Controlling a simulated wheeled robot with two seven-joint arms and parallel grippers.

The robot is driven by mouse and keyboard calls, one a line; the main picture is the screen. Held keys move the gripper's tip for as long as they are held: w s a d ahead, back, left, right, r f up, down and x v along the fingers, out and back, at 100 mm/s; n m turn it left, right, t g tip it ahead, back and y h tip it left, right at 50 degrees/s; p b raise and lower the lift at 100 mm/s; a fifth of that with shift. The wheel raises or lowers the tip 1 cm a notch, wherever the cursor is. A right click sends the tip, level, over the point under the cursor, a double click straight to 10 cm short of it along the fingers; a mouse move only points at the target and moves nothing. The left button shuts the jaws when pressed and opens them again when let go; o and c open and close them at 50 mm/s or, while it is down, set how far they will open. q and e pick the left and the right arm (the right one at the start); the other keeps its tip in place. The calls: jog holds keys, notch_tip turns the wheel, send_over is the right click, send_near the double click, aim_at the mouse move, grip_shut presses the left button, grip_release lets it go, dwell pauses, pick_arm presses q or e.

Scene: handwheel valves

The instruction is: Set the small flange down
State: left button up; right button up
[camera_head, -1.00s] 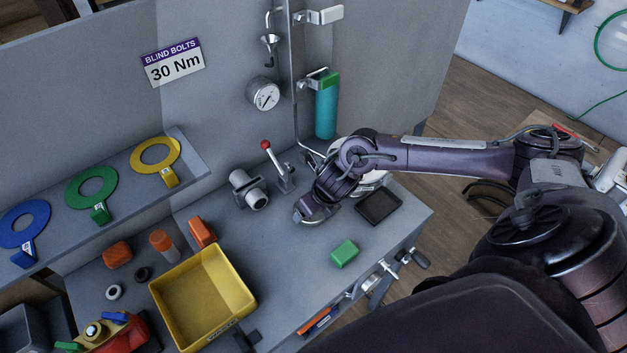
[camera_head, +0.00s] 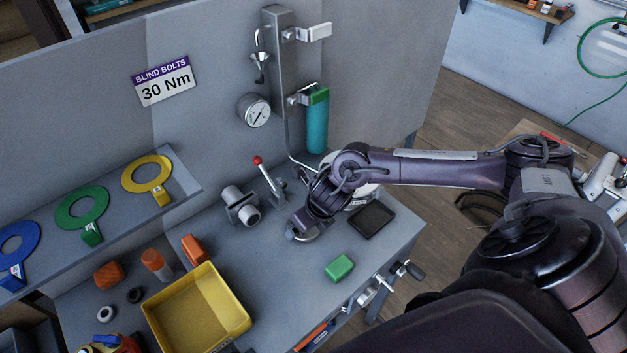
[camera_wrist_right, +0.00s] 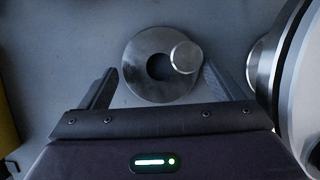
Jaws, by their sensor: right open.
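The small flange (camera_wrist_right: 143,85) is a round grey metal disc with a dark centre hole and a short bright round stub (camera_wrist_right: 185,57) at its right side. In the right wrist view it lies flat against the grey bench top, between and slightly beyond the finger tips. My right gripper (camera_wrist_right: 159,72) is open, with a finger on each side of the disc; I cannot tell whether either touches it. In the head view my right gripper (camera_head: 302,234) is low over the bench and mostly hides the flange. My left gripper is not in view.
A large round metal part (camera_wrist_right: 290,75) stands close on the right in the wrist view. Near my gripper are a pipe fitting (camera_head: 241,206), a red-knobbed lever (camera_head: 268,177), a dark tray (camera_head: 372,220) and a green block (camera_head: 339,268). A yellow bin (camera_head: 197,308) stands front left.

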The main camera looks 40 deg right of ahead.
jog(key=v, duration=1.1)
jog(key=shift+s, duration=0.15)
